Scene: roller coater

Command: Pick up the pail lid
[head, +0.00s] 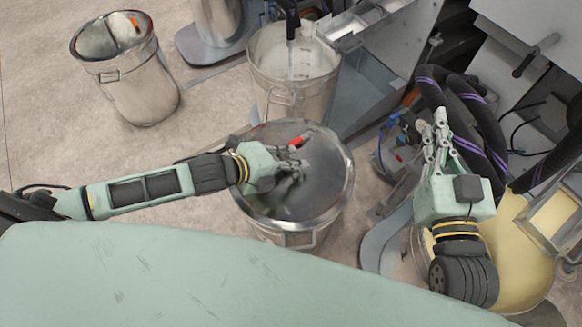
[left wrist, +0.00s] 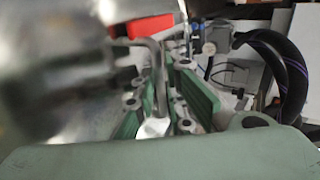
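The pail lid (head: 325,180) is a round grey metal disc lying on top of a steel pail (head: 283,236) in the middle of the head view. A red piece (head: 296,142) shows near its far side. My left gripper (head: 297,160) is low over the lid, with its fingers by the red piece and partly hiding the lid's middle. In the left wrist view its fingers (left wrist: 165,90) are close beside a bent metal rod (left wrist: 155,58); I cannot tell whether they grip it. My right gripper (head: 434,124) points away at the right, with nothing seen in it; its opening is unclear.
A steel pail (head: 140,90) with a red piece at its rim stands at the back left. Another open pail (head: 295,60) stands behind the lidded one. A machine with black hoses (head: 480,115) and a tub of yellow liquid (head: 520,250) are at the right.

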